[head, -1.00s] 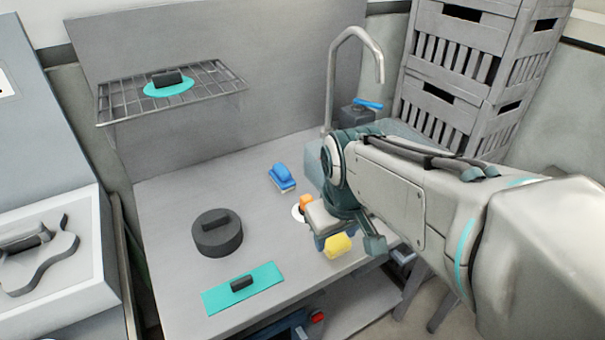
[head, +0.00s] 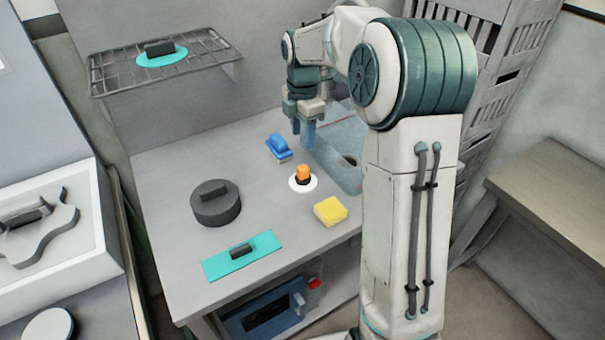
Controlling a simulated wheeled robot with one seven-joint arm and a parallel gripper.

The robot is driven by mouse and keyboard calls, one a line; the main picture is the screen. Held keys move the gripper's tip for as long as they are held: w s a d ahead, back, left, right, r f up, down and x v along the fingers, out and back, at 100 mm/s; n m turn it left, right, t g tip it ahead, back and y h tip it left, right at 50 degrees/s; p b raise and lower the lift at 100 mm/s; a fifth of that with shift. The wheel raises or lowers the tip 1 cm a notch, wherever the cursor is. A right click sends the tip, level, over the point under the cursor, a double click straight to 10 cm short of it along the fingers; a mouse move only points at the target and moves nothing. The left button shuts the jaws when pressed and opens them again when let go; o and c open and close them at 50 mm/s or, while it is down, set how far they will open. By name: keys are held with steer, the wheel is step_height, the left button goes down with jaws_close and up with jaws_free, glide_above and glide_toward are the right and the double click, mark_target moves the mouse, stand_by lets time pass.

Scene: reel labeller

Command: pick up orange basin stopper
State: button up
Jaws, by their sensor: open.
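The orange basin stopper (head: 303,173) stands on a white disc (head: 302,184) on the grey worktop, left of the basin. It has an orange top and a dark lower part. My gripper (head: 303,140) is open and empty, pointing down above the worktop, behind the stopper in the head view. Its blue fingers are apart from the stopper, near the basin's left edge.
A blue brush (head: 278,148) lies left of my gripper, and a yellow sponge (head: 331,211) lies in front of the stopper. A dark round block (head: 215,205) and a teal plate (head: 243,257) are further left. The sunken basin (head: 345,165) is partly hidden by my arm.

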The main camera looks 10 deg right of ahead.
mark_target(303, 167)
step_height(303, 167, down, 13)
steer(key=shift+r+p, duration=0.2)
steer(key=shift+p, duration=0.35)
steer(key=shift+c, duration=0.3)
jaws_close()
